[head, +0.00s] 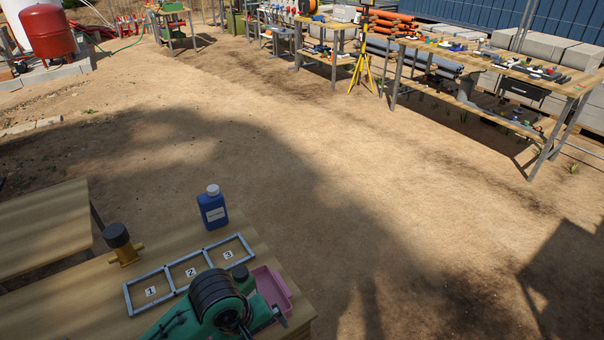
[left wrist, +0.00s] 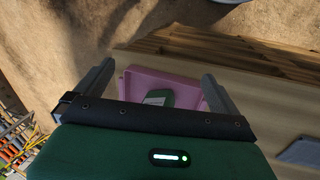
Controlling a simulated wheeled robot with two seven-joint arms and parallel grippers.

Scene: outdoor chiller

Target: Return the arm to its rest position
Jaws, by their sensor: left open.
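My left arm comes in at the bottom of the head view, over the workbench, and partly covers the numbered rack and the pink tray (head: 274,292). In the left wrist view my left gripper (left wrist: 158,71) has its two fingers spread apart, with nothing gripped between them. Beyond the fingers lies the pink tray (left wrist: 141,81), with a green item (left wrist: 160,97) bearing a pale label seen in it. The grey rack (head: 128,297) has compartments marked 1, 2 and 3. My right gripper is not in view.
A blue bottle (head: 212,209) with a white cap stands behind the rack. A brass fitting (head: 126,255) with a black top stands to its left. Another wooden table (head: 40,230) is at the left. Open dirt ground lies beyond, with loaded workbenches (head: 500,65) farther back.

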